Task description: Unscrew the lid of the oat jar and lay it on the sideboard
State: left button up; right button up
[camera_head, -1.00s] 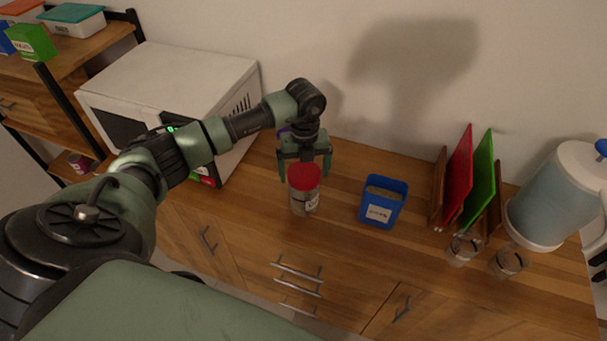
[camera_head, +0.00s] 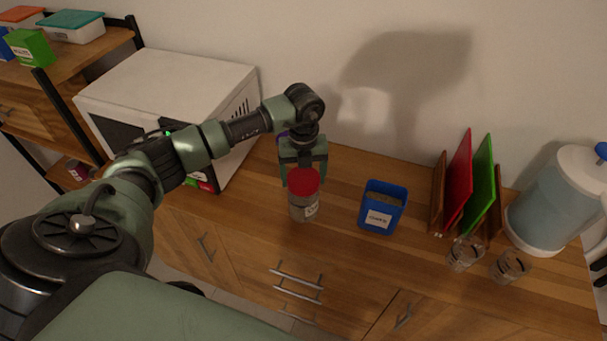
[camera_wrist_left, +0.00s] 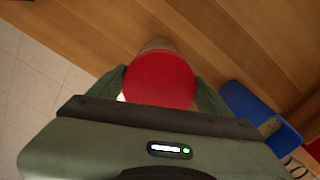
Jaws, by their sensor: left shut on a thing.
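The oat jar (camera_head: 303,208) stands upright on the wooden sideboard (camera_head: 250,220), a clear jar with a pale label. Its red lid (camera_head: 303,182) is on top of it. In the left wrist view the red lid (camera_wrist_left: 160,80) fills the space between the fingers, with a little of the jar (camera_wrist_left: 157,44) showing beyond it. My left gripper (camera_head: 303,178) is over the jar, its fingers shut on the lid from both sides. My right gripper is not in view.
A blue container (camera_head: 382,208) stands just right of the jar. Farther right are red and green boards (camera_head: 470,180) in a rack, two glasses (camera_head: 487,260) and a water dispenser (camera_head: 555,200). A white microwave (camera_head: 170,90) stands left. Sideboard left of the jar is free.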

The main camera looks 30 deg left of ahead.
pick_arm(q)
jog(key=n+p, duration=0.2)
jog(key=n, duration=0.3)
jog(key=shift+s+r+n, duration=0.1)
jog(key=shift+r+n, duration=0.05)
jog(key=shift+n, duration=0.15)
jog(key=shift+a+n, duration=0.1)
jog(key=shift+n, duration=0.6)
jog(key=shift+n+p, duration=0.3)
jog(key=shift+p, duration=0.05)
jog(key=o, duration=0.6)
jog(key=c, duration=0.5)
